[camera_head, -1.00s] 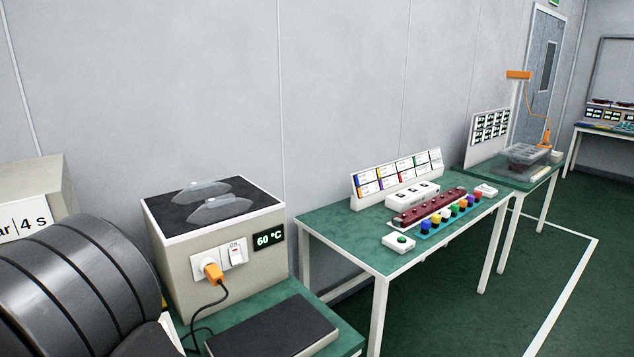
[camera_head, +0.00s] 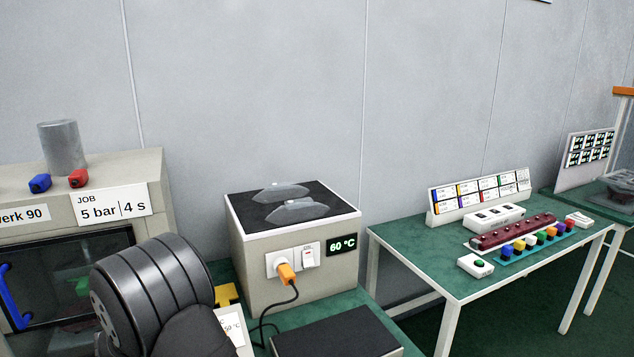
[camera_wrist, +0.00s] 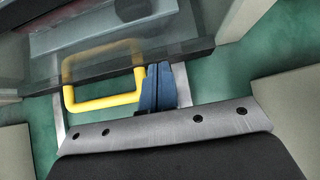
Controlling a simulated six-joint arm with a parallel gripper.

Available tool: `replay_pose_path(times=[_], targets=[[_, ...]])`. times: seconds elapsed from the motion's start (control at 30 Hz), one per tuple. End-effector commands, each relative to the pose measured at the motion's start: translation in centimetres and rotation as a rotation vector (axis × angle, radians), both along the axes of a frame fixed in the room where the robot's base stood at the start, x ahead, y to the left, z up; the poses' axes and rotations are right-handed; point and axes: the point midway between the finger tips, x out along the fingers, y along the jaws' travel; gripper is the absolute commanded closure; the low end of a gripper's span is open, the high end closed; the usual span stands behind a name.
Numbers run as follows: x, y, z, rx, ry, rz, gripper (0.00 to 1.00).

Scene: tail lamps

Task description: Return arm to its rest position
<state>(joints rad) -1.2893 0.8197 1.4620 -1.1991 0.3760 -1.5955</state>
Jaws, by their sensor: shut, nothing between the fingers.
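My gripper (camera_wrist: 158,88) shows in the wrist view as blue fingers closed together, with nothing between them. A yellow handle (camera_wrist: 104,106) is just left of the fingers, on a dark-edged clear panel; I cannot tell whether they touch. In the head view my dark ribbed arm is at the lower left, and the gripper itself is hidden there.
A cabinet (camera_head: 110,225) with a blue handle stands at the left. A heater box (camera_head: 290,240) reading 60 °C, with clear lenses on top and an orange plug, is right of my arm. A green bench (camera_head: 415,240) with coloured parts stands further right.

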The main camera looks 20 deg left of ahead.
Motion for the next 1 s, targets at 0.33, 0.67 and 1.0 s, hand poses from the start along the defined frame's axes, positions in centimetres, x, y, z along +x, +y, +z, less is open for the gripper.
replay_pose_path(times=[0.33,0.67,1.0], targets=[[-0.8,-0.8,0.1,0.001,0.0,0.001,1.0],[-0.2,-0.2,0.0,0.002,0.0,-0.001,1.0],[-2.2,-2.1,0.7,0.002,-0.002,0.003,1.0]])
